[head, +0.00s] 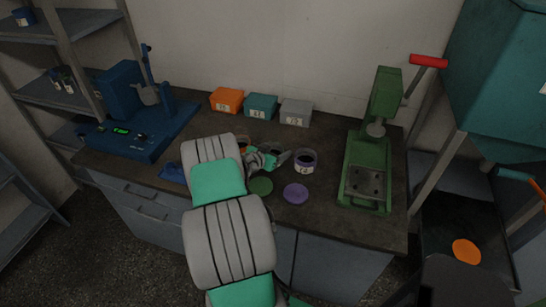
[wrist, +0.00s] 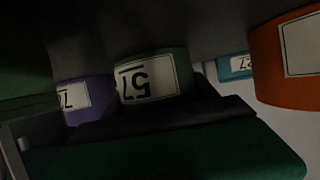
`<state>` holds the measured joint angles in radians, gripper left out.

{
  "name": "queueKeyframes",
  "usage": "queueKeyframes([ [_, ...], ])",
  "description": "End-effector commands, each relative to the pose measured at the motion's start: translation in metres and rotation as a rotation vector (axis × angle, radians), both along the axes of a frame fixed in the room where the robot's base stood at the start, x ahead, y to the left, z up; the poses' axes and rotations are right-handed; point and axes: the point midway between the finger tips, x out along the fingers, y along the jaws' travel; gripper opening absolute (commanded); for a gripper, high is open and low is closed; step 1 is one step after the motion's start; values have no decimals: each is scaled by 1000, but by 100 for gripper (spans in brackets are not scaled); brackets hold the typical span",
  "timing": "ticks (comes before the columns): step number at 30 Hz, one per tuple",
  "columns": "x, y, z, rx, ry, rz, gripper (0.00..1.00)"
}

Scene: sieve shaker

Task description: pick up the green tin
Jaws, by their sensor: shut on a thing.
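The green tin (wrist: 182,62), with a white label that reads upside down as 57, is between the jaws of my gripper in the wrist view. My gripper (head: 270,158) is shut on it, low over the bench; in the head view the gripper and arm hide most of the tin. I cannot tell whether the tin touches the bench. A purple tin (head: 305,166) stands just right of the gripper and also shows in the wrist view (wrist: 98,92). An orange tin (wrist: 265,65) is on the other side, mostly hidden in the head view.
A green lid (head: 261,186) and a purple lid (head: 296,194) lie on the bench in front. Orange (head: 227,100), teal (head: 261,106) and grey (head: 296,112) boxes stand at the back. A blue machine (head: 125,105) is left, a green press (head: 370,160) right.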

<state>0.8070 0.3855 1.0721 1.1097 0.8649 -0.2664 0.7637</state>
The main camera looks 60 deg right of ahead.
Motion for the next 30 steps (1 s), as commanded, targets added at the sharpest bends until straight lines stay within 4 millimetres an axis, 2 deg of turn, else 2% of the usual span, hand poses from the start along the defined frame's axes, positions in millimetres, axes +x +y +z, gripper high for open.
queueKeyframes([
  [2,0,0,0,0,0,0,57],
  [14,0,0,0,0,0,0,24],
  [23,0,0,3,-1,-1,1,23],
  [26,1,-1,12,-2,-2,0,23],
  [30,1,4,38,-3,-4,2,23],
])
